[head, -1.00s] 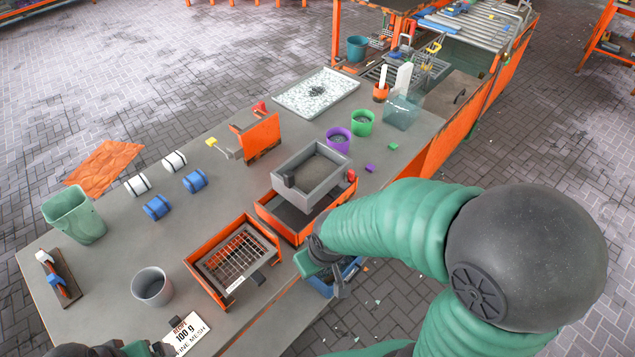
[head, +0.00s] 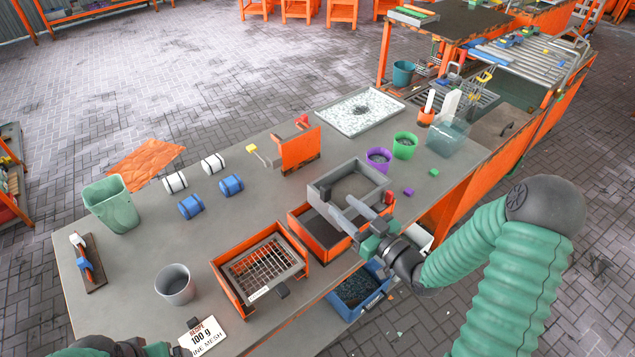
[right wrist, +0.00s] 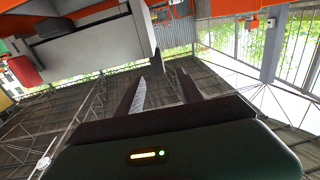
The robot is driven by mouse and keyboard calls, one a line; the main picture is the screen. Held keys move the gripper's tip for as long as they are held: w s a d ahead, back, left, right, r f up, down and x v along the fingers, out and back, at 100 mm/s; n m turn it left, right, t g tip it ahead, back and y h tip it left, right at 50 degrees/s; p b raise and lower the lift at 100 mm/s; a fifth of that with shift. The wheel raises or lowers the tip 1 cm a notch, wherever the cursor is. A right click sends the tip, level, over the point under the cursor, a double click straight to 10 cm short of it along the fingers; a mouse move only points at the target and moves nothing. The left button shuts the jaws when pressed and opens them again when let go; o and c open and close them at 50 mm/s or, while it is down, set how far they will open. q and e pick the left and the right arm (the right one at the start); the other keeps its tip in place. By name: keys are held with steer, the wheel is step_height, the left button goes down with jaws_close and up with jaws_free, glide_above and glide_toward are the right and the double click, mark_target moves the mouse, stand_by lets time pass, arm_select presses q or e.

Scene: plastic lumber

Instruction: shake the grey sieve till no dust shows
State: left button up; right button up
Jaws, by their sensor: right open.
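The grey sieve (head: 318,194) is a square-walled frame resting at the orange open box (head: 299,226), near the table's front edge. Its floor looks grey-brown, and I cannot tell how much of that is dust. A red knob is on its right side. My right gripper (head: 356,208) is open and empty, its two fingers pointing toward the sieve's near wall; contact cannot be told. In the right wrist view the fingers (right wrist: 160,92) are apart with nothing between them, and the sieve's grey wall (right wrist: 90,52) is above left. My left gripper (head: 112,346) shows only partly at the bottom left.
An orange tray with a wire mesh (head: 262,268) stands left of the box. A blue bin (head: 358,290) is below the front edge. Purple (head: 379,160) and green (head: 405,146) cups stand behind right. A grey cup (head: 175,284) and recipe card (head: 206,338) are at front left.

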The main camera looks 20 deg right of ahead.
mark_target(318, 193)
steer(key=x, duration=0.3)
steer(key=p+x, duration=0.1)
steer(key=x, duration=0.7)
steer(key=shift+w+d+f, duration=0.15)
steer(key=shift+w+d, duration=0.05)
steer(key=shift+d, duration=0.05)
steer(key=shift+a, duration=0.15)
steer(key=shift+c, duration=0.3)
jaws_close()
